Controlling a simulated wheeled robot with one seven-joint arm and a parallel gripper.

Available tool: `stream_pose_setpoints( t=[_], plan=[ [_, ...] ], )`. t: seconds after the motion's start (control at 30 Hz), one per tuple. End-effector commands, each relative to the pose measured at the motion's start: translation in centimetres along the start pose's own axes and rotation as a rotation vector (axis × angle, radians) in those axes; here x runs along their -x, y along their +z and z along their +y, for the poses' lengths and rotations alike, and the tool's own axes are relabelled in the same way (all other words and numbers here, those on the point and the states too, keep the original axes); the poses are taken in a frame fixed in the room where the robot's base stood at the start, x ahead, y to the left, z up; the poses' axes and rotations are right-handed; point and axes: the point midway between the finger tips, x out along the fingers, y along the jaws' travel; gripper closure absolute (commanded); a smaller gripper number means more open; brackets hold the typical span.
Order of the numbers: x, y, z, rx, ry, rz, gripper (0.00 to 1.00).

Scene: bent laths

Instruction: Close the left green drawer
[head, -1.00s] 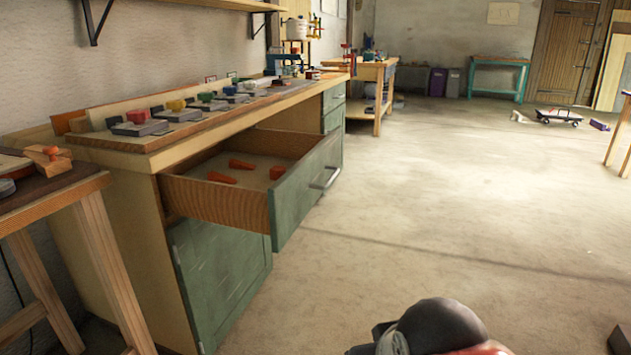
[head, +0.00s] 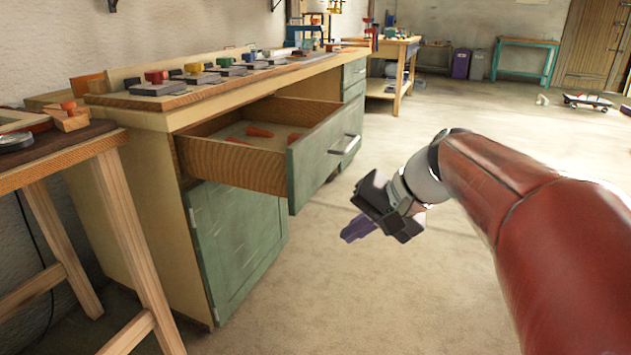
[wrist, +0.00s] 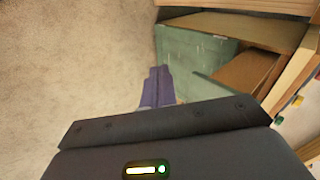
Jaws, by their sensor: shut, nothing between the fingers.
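The left green drawer (head: 317,160) is pulled well out of the wooden workbench in the head view. Its green front carries a metal bar handle (head: 345,144), and orange-handled items (head: 259,132) lie inside. My gripper (head: 352,232) is in front of the drawer, to the right of and lower than its front in the picture. Its purple fingers are shut and empty, apart from the drawer front. In the wrist view, the shut fingers (wrist: 157,88) show beside the green drawer front (wrist: 195,62). Most of the handle is out of sight there.
A green cabinet door (head: 238,240) below the drawer is shut. A wooden side table (head: 65,160) stands at the left. The benchtop (head: 215,98) holds a row of coloured-knobbed blocks.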

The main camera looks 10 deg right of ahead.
Motion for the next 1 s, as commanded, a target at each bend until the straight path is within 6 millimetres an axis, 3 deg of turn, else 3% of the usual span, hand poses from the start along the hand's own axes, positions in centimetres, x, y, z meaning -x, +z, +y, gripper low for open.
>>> stream_pose_setpoints(
  t=[0.03, 0.1, 0.2, 0.33, 0.57, 1.0],
  plan=[
    [-0.5, -2.9, 0.3, -0.053, -0.085, -0.009, 1.00],
    [-0.1, -6.4, 0.0, -0.098, -0.209, -0.015, 1.00],
    [1.0, -10.6, 0.1, -0.140, -0.365, -0.012, 1.00],
    [2.5, -14.1, 0.6, -0.161, -0.508, 0.001, 1.00],
    [2.9, -15.8, 0.4, -0.164, -0.579, 0.009, 1.00],
    [-4.4, -16.1, -4.2, -0.165, -0.576, 0.006, 1.00]
  ],
)
